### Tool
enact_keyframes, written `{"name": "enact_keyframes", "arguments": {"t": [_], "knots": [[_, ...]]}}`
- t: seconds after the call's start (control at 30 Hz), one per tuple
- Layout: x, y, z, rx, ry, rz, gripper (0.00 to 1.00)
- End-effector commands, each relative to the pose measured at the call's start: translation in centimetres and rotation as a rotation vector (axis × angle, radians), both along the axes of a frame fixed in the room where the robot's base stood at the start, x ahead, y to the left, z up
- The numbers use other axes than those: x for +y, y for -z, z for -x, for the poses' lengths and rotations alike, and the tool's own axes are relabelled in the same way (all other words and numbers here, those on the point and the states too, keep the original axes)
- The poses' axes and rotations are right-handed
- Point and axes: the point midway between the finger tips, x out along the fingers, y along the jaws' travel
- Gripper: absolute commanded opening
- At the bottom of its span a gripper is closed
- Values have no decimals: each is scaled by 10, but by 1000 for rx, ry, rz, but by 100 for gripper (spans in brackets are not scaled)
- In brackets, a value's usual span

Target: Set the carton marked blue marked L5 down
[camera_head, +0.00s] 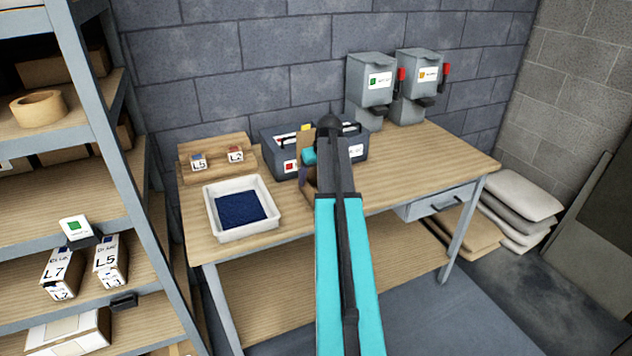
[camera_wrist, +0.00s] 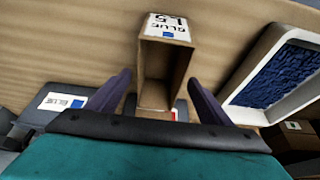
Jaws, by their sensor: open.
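The carton marked L5 (camera_wrist: 168,28) is in the upper middle of the wrist view. It is brown and open-topped, with a white and blue label read upside down. My gripper (camera_wrist: 160,78) is open, with one dark finger on each side of the carton and gaps between. The wooden table top lies behind the carton. Whether its base rests fully on the wood cannot be told. In the head view my arm hides most of the carton; a brown piece (camera_head: 309,183) beside the arm looks like part of it.
A white tray of blue pieces (camera_head: 240,236) stands left of my arm on the table (camera_head: 420,165).

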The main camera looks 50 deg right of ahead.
Motion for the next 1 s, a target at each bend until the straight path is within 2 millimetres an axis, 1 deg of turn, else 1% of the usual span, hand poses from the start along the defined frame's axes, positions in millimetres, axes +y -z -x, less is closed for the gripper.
{"name": "enact_keyframes", "arguments": {"t": [0.6, 0.8, 1.0], "knots": [[10, -66, 25, -2, 0, 2, 73], [12, -79, 30, -2, 0, 1, 73], [13, -83, 32, 0, 0, 0, 73]]}}
